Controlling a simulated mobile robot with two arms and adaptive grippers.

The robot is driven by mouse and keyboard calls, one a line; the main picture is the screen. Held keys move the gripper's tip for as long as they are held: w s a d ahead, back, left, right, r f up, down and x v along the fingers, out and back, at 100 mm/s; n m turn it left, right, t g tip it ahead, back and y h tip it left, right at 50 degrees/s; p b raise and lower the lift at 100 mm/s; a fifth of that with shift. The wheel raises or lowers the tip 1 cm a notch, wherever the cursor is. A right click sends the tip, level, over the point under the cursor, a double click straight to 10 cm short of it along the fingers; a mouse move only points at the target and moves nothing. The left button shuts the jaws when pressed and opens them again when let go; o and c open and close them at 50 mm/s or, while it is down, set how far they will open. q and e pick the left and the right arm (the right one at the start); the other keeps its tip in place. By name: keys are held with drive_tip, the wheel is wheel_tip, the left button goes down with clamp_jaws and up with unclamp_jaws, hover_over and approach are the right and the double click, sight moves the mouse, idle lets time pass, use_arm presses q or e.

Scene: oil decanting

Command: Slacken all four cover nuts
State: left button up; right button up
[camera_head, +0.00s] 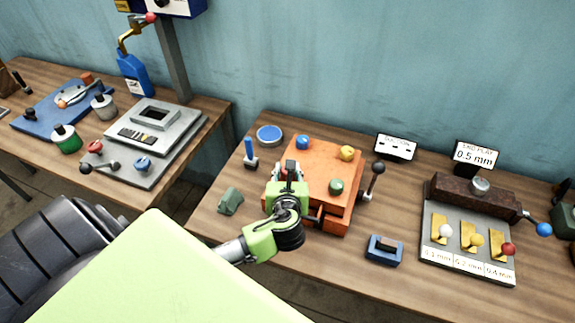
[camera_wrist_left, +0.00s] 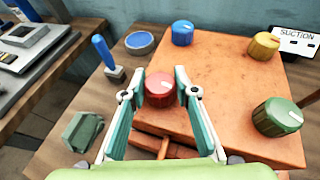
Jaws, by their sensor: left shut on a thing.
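An orange block with a cover (camera_head: 327,165) stands on the right-hand table. Its cover bears a blue nut (camera_head: 303,142), a yellow nut (camera_head: 347,153), a green nut (camera_head: 336,186) and a red nut (camera_wrist_left: 159,88). My left gripper (camera_wrist_left: 160,92) is over the near left corner, its fingers shut on the red nut from both sides. In the head view the gripper mostly hides the red nut. White marks show on the knobs in the wrist view, at differing angles. My right gripper is in neither view.
A lever with a black knob (camera_head: 378,168) stands right of the block. A blue-handled tool (camera_head: 250,150), a blue round dish (camera_head: 269,134), a green block (camera_head: 230,201) and a dark blue block (camera_head: 384,250) lie around it. A grey gauge plate (camera_head: 468,262) is at right.

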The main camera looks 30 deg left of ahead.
use_arm(q)
drive_tip(key=n+g+y+p, duration=0.2)
drive_tip(key=shift+w+d+r+n+y, duration=0.1)
drive_tip(key=shift+d+r+n+y, duration=0.1)
drive_tip(key=shift+n+y, duration=0.15)
drive_tip(key=n+g+y+p, duration=0.1)
drive_tip(key=n+g, duration=0.2)
drive_tip(key=shift+y, duration=0.35)
drive_tip(key=shift+a+f+n+g+y, duration=0.15)
drive_tip(key=shift+n+g+y, duration=0.45)
drive_tip(key=shift+n+g, duration=0.5)
drive_tip(key=shift+n+g+y+b, duration=0.3)
drive_tip(key=shift+n+g+b, duration=0.15)
drive_tip(key=shift+n+g, duration=0.75)
drive_tip(key=o, duration=1.1)
